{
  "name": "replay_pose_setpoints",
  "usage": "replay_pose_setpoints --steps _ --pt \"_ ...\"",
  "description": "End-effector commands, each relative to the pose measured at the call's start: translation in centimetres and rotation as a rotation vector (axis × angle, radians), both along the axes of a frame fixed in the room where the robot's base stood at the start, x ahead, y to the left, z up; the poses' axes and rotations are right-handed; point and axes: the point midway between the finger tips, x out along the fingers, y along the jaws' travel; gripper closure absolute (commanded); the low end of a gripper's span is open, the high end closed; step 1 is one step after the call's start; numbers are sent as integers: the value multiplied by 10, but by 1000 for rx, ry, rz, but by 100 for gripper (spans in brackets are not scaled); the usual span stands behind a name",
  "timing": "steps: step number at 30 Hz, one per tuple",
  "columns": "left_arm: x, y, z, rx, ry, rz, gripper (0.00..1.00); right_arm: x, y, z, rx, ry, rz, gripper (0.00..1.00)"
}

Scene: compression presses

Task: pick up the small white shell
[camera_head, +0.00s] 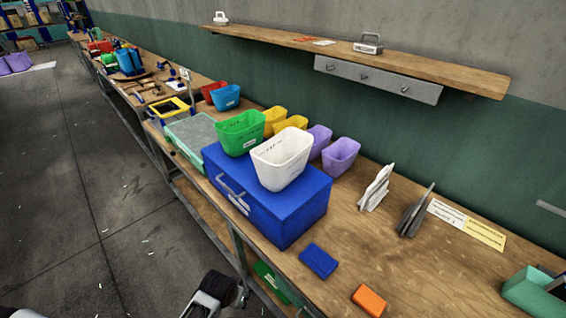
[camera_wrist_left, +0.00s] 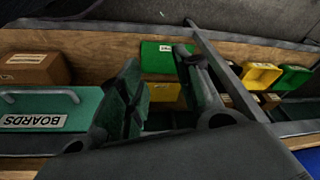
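A white open bin-like shell (camera_head: 282,158) stands upright on top of the blue box (camera_head: 265,200) in the head view; I cannot tell if it is the small white shell. A white fan-like stack (camera_head: 375,188) stands on the bench to its right. My left gripper (camera_head: 232,290) is low at the bottom of the head view, in front of the bench edge and apart from both. In the left wrist view its two fingers (camera_wrist_left: 160,62) are spread with nothing between them. My right gripper is not in view.
A blue block (camera_head: 318,261) and an orange block (camera_head: 369,300) lie on the wooden bench (camera_head: 440,275). A shelf (camera_head: 440,72) hangs above. The left wrist view shows a green "BOARDS" box (camera_wrist_left: 40,108).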

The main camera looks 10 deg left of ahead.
Motion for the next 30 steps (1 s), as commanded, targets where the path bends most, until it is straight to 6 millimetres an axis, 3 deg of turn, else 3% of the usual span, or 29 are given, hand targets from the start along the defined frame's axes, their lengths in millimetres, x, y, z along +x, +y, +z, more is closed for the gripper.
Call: replay_pose_setpoints --steps 3,14,18,30 --pt "4 0 38 -4 -20 0 66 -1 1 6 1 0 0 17" --pt "25 2 134 -27 -105 -15 66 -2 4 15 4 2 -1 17" --pt "46 2 172 -48 -172 -38 66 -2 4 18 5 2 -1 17" --pt "116 3 248 -108 -362 -109 66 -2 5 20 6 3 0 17"
